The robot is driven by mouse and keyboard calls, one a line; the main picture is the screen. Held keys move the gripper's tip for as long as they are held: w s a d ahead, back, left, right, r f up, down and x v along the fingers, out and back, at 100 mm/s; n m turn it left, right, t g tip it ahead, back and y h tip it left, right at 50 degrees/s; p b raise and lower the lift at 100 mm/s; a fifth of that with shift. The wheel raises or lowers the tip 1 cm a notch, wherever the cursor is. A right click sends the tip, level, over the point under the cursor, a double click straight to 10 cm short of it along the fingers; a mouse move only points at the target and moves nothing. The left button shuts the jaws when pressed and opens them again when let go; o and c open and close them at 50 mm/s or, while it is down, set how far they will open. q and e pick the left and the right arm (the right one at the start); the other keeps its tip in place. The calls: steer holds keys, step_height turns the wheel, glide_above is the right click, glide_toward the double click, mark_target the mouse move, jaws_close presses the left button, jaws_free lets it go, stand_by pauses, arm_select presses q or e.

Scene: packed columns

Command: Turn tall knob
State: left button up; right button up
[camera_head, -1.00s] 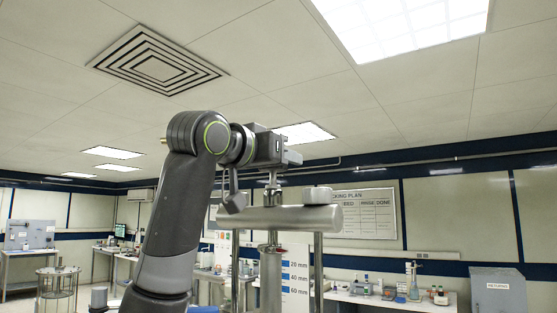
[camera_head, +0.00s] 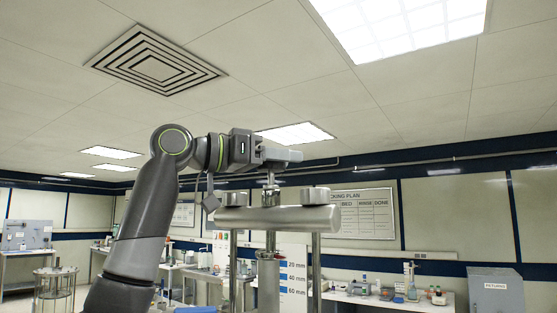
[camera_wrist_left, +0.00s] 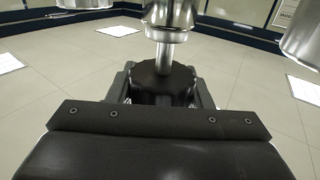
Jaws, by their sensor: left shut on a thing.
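The tall knob is a dark round handle (camera_wrist_left: 165,84) on a thin metal stem (camera_wrist_left: 164,55), seen in the left wrist view. In the head view the stem (camera_head: 270,181) rises from the middle of a metal crossbar (camera_head: 280,219), and the gripper hides most of the handle. My left gripper (camera_head: 283,155) reaches in from the left over the crossbar, lying roughly level. It is shut on the handle, with its jaws on either side of it. My right gripper is not in view.
Two round metal caps, left (camera_head: 237,198) and right (camera_head: 316,195), stand on the crossbar close below the gripper. Upright posts carry the bar. A white scale board (camera_head: 292,280) stands behind. A bench with bottles (camera_head: 388,300) and a grey cabinet (camera_head: 496,292) are far back.

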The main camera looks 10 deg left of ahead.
arm_select(q)
steer(key=m+g+h, duration=0.1)
steer(key=g, duration=0.1)
steer(key=m+g+h, duration=0.1)
steer(key=m+g, duration=0.2)
steer(key=g, duration=0.2)
steer(key=shift+s+d+r+m+h, duration=0.1)
steer(key=shift+s+d+m+h, duration=0.05)
steer(key=shift+s+m+h, duration=0.25)
steer(key=shift+m+g, duration=0.6)
steer(key=shift+g, duration=0.3)
steer(key=o, duration=1)
steer(key=a, duration=0.7)
steer(key=shift+s+a, duration=0.25)
steer(key=shift+s, duration=0.1)
steer(key=shift+d, duration=0.15)
